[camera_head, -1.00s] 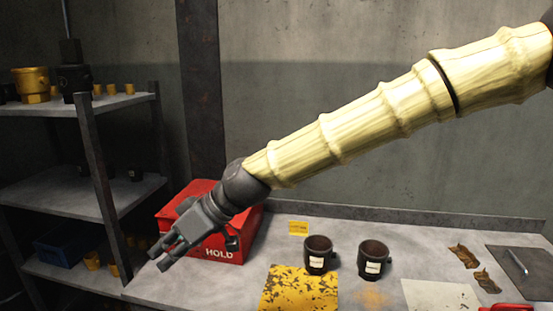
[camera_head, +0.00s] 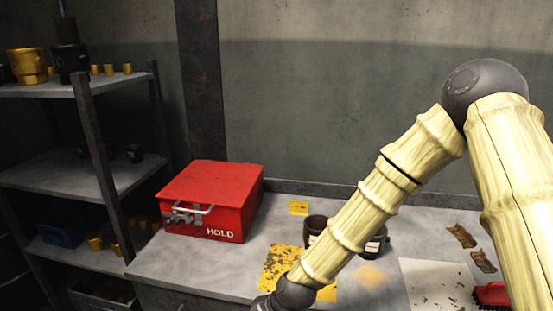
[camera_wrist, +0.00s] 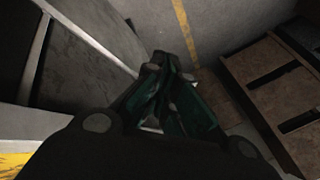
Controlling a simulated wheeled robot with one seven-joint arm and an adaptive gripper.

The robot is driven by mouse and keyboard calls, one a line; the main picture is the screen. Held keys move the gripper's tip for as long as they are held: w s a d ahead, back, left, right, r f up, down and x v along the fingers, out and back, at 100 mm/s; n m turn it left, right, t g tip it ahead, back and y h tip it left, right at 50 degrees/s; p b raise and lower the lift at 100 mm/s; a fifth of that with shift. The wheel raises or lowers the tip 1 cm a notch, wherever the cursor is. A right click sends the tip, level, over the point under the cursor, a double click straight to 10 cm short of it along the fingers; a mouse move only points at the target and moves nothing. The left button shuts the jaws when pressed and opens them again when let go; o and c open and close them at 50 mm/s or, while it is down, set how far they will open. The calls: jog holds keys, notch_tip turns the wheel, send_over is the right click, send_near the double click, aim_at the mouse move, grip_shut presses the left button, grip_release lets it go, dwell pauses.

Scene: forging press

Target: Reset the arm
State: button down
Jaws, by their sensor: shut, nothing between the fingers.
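My arm is bent in the head view, with its elbow high at the right and its forearm slanting down to the lower middle. The forearm passes in front of two dark mugs on the bench. My gripper is cut off by the bottom edge of that view. In the wrist view my gripper (camera_wrist: 172,72) is shut and empty, its dark fingers together. It points down past a grey surface toward the floor, touching nothing that I can see.
A red HOLD box (camera_head: 212,200) stands on the bench (camera_head: 190,262) at its left end. A yellow worn plate (camera_head: 283,262) and two dark mugs (camera_head: 315,226) (camera_head: 376,243) are near my forearm. A shelf rack (camera_head: 85,175) stands left. A wooden pallet-like structure (camera_wrist: 275,95) lies at right in the wrist view.

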jog(key=s+d+f+m+h, duration=0.2)
jog(key=s+d+f, duration=0.4)
jog(key=d+f, duration=0.2)
jog(key=s+d+f+m+h, duration=0.1)
jog(key=s+d+f+m, duration=0.1)
jog(key=s+d+f, duration=0.45)
jog(key=s+d+f+m+h, duration=0.1)
jog(key=s+d+f, duration=0.3)
jog(key=d, duration=0.4)
jog(key=s+d+f+m+h, duration=0.2)
jog(key=s+d+f, duration=0.1)
jog(key=s+d, duration=0.3)
jog(key=shift+s+d+f, duration=0.35)
jog(key=shift+d+f, duration=0.05)
jog(key=shift+d, duration=0.5)
